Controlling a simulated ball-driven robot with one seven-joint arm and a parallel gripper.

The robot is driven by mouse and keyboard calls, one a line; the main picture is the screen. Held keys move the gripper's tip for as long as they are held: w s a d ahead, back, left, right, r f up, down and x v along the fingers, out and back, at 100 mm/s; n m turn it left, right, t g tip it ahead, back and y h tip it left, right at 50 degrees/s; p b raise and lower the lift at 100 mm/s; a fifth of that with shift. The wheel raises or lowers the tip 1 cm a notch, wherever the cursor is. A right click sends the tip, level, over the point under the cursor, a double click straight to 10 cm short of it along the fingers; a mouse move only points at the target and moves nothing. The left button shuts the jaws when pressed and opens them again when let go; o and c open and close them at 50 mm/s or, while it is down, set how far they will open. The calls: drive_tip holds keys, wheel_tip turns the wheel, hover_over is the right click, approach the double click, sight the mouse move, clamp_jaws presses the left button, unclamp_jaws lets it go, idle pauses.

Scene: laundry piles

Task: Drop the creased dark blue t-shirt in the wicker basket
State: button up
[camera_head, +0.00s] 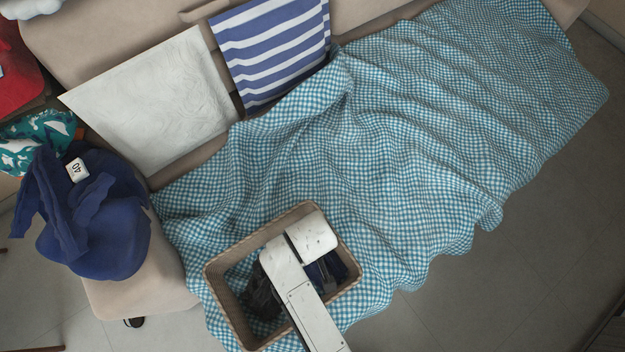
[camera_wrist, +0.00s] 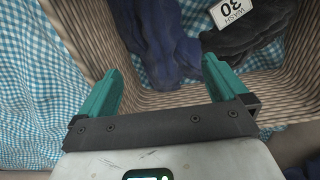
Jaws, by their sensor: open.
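The wicker basket (camera_head: 222,298) stands on the checked blanket, and its woven wall (camera_wrist: 275,88) shows in the wrist view. Creased dark blue cloth (camera_head: 322,274) lies inside it, partly hidden by my arm; it also shows in the wrist view (camera_wrist: 168,42). I cannot tell for certain whether it is the t-shirt. My gripper (camera_wrist: 162,66) is over the basket, its teal fingers apart and nothing visibly clamped between them. The blue cloth lies beyond the fingertips. In the head view my arm hides the gripper.
A dark grey garment (camera_wrist: 250,32) with a "WASH 30" tag is also in the basket. A dark blue garment (camera_head: 95,245) with a "40" tag drapes over the sofa arm at left. A white cushion (camera_head: 152,100) and a striped cloth (camera_head: 272,50) lie behind. Checked blanket (camera_head: 440,130) covers the seat.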

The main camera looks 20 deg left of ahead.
drive_tip(key=shift+r, duration=2.2)
drive_tip(key=s+d+r+m, duration=0.1)
drive_tip(key=d+r+m, duration=0.2)
drive_tip(key=d, duration=0.8)
drive_tip(key=s+d+r+m, duration=0.2)
drive_tip(key=d+m, duration=0.3)
drive_tip(key=d, duration=0.6)
drive_tip(key=s+d+r+m+t, duration=0.1)
drive_tip(key=d+r+m, duration=0.3)
drive_tip(key=d, duration=0.7)
drive_tip(key=shift+s+d+r, duration=0.3)
drive_tip(key=shift+s+r, duration=0.05)
drive_tip(key=shift+p, duration=0.3)
drive_tip(key=shift+r, duration=0.15)
